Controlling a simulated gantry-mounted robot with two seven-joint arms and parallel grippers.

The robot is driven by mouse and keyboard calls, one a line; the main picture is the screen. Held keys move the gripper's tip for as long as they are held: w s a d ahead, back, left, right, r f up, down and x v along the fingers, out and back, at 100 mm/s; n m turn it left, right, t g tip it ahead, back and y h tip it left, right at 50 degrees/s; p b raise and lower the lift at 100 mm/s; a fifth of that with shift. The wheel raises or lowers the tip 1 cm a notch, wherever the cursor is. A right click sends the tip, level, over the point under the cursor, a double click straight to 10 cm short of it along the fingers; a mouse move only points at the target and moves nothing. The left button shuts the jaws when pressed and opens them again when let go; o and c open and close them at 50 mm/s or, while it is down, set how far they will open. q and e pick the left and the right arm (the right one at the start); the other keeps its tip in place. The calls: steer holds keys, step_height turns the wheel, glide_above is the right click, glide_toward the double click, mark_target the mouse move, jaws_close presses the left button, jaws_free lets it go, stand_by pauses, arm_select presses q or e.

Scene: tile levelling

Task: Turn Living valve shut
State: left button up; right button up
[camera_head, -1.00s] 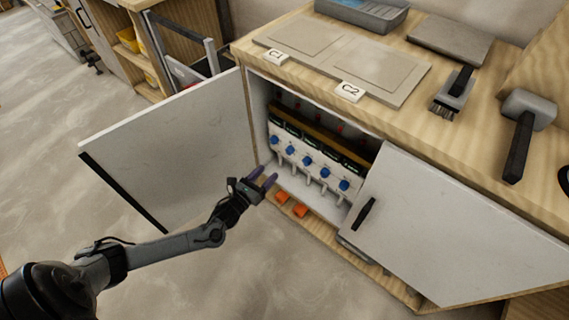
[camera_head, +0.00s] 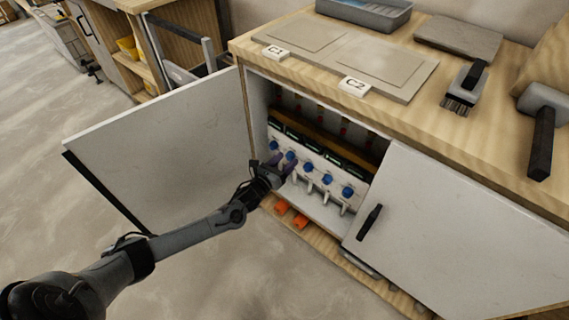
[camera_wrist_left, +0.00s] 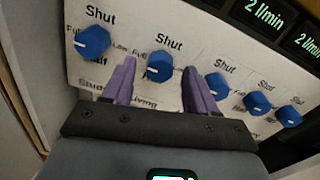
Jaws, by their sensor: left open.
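In the head view the knob (camera_head: 291,156) sits on the white panel inside the open cabinet. My left gripper (camera_head: 278,165) is open at the panel. In the left wrist view its purple fingers (camera_wrist_left: 158,74) lie on either side of the Living knob, with a gap visible at each side. Whether they reach its full depth is unclear. My right gripper is not in view.
A neighbouring blue knob (camera_wrist_left: 93,42) is left of the fingers; another (camera_wrist_left: 217,85) sits close to the right finger. Flow displays (camera_wrist_left: 264,14) sit above. The left door (camera_head: 165,145) and right door (camera_head: 450,235) stand open. Orange pieces (camera_head: 300,221) lie on the cabinet floor.

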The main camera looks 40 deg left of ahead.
arm_select(q)
steer(key=shift+c, duration=0.2)
steer(key=c, duration=1)
